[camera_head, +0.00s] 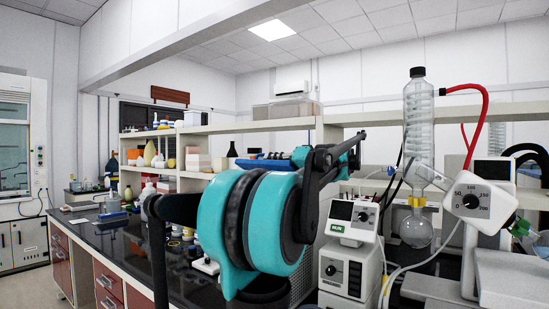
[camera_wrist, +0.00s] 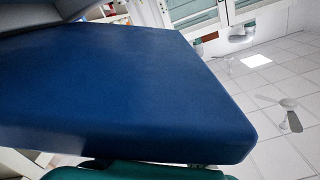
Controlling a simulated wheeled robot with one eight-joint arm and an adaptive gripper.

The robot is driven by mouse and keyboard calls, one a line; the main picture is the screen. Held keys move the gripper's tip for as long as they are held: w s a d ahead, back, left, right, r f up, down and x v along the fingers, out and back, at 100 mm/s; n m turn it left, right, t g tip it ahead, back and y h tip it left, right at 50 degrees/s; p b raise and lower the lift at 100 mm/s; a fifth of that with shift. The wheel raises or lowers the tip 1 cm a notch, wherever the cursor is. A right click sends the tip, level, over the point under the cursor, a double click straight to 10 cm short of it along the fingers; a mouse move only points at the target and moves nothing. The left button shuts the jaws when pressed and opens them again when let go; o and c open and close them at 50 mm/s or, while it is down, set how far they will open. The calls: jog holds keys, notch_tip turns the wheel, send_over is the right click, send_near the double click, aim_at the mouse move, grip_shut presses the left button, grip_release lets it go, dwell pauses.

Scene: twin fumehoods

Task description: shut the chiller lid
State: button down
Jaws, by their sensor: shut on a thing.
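A broad, flat dark blue panel, which I take to be the chiller lid (camera_wrist: 120,90), fills most of the wrist view, tilted and very close to the camera. In the head view a blue strip (camera_head: 262,165) shows behind my arm at shelf height, and it looks like the same panel seen nearly edge on. My gripper (camera_head: 312,158) is at its right end, partly hidden by my teal and black arm links, and is shut on the lid's edge. The fingertips and the exact contact are hidden. The chiller body and hinge cannot be made out behind my arm.
A glass condenser with a flask (camera_head: 416,230) and a red hose stands at the right. White bench instruments (camera_head: 350,255) are close to my arm. Small items crowd the black bench top (camera_head: 85,222) at the left. The left aisle floor is clear.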

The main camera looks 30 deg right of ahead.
jog(key=shift+s+a+f+n, duration=0.15)
jog(key=shift+a+f+n, duration=0.25)
jog(key=shift+f+n, duration=0.15)
jog(key=shift+s+a+f+n, duration=0.1)
jog(key=shift+a+f+n, duration=0.1)
jog(key=shift+f+n, duration=0.2)
dwell(0.7)
dwell(0.4)
jog(key=c, duration=1.6)
grip_release()
jog(key=v, duration=1.2)
